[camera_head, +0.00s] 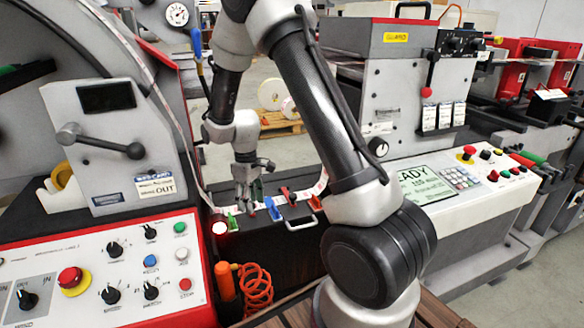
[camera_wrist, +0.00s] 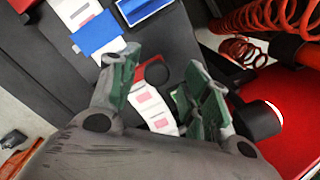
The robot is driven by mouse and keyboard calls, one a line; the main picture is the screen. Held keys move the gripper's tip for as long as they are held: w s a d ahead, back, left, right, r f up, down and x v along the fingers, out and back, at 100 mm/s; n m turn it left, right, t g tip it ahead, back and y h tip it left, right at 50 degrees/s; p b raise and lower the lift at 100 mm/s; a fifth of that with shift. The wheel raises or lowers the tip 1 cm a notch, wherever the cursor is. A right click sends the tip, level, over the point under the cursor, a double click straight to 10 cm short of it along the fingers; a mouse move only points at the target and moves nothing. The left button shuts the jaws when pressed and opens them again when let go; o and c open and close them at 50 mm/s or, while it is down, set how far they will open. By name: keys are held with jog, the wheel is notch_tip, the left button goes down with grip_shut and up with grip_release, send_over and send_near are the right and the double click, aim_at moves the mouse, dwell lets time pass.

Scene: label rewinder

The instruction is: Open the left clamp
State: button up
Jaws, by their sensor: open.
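My gripper (camera_head: 245,198) points down over the left part of the dark splice table. It is open, and its two greenish-padded fingers also show in the wrist view (camera_wrist: 160,65). A green lever (camera_head: 232,222), at the left end of the label strip, stands just left of and in front of my gripper. In the wrist view a green piece (camera_wrist: 181,100) shows beside the right finger, mostly hidden by it. A white and pink label strip (camera_wrist: 152,108) runs between the fingers. I cannot tell whether a finger touches the lever.
An orange coiled hose (camera_head: 257,287) hangs in front. A control panel (camera_head: 100,272) fills the lower left.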

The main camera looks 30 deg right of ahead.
jog(key=shift+s+f+t, duration=0.25)
jog(key=shift+f+t, duration=0.1)
jog(key=shift+t, duration=0.05)
notch_tip(320, 180, up, 8)
jog(key=shift+s, duration=0.1)
jog(key=s+d+r+m, duration=0.2)
jog(key=s+r, duration=0.3)
jog(key=s, duration=0.3)
jog(key=s+d+r+m, duration=0.2)
jog(key=s+r+m, duration=0.1)
jog(key=s+r, duration=0.3)
jog(key=shift+s+d+r+g, duration=0.2)
jog(key=shift+s+g, duration=0.1)
jog(key=shift+s, duration=0.9)
jog(key=shift+s, duration=0.1)
